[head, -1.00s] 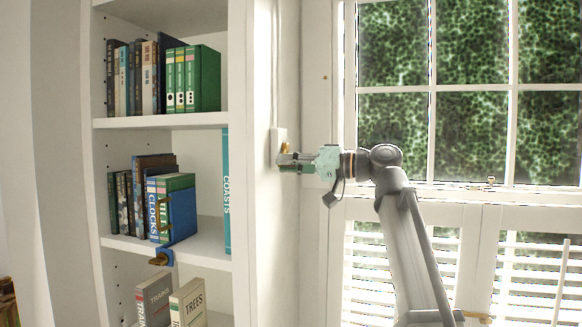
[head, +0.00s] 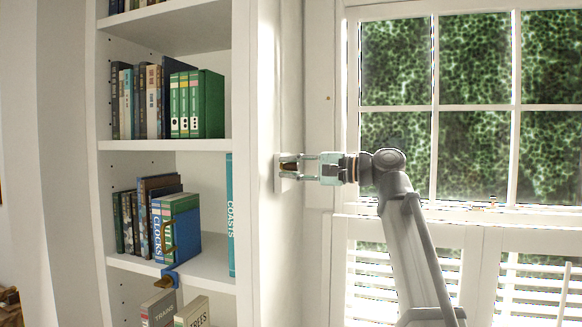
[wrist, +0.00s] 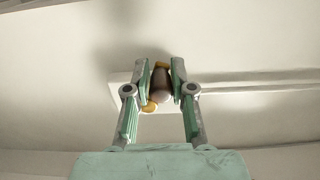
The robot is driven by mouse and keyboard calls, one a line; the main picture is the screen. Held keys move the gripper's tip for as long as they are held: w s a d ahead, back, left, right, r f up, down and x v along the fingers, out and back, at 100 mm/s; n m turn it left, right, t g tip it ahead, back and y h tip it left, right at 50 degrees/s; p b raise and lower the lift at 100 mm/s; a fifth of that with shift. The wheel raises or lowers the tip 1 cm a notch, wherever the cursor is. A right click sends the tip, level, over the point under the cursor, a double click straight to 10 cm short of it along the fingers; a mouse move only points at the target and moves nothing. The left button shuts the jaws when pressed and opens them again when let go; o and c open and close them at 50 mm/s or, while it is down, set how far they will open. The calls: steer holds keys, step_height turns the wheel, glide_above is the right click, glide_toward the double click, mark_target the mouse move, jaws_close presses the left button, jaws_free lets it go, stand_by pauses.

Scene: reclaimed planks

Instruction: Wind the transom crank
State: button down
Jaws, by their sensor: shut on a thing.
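The transom crank shows in the wrist view as a brown rounded knob (wrist: 161,88) with brass-coloured parts, on a pale plate (wrist: 124,92) fixed to the wall. In the head view the crank (head: 288,167) is a small brown and brass shape at the side of the bookshelf, partly hidden by the fingers. My gripper (wrist: 161,80) has its two green fingers on either side of the knob and is shut on it. In the head view my gripper (head: 292,166) reaches left from the window side to the crank.
A white bookshelf (head: 190,145) with several books stands on the left. A blue clip with a brass piece (head: 168,279) sits on a shelf edge. A window (head: 437,110) with white bars and slatted shutters (head: 535,290) lies behind my arm.

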steer(key=shift+w+r+m+p, duration=0.35)
steer(key=shift+r+m+p, duration=0.3)
steer(key=shift+m, duration=0.45)
steer(key=c, duration=1)
jaws_free()
steer(key=shift+c, duration=0.2)
steer(key=shift+d+f, duration=0.1)
steer(key=shift+d, duration=0.15)
steer(key=v, duration=1.1)
steer(key=shift+d, duration=0.3)
steer(key=shift+s, duration=0.15)
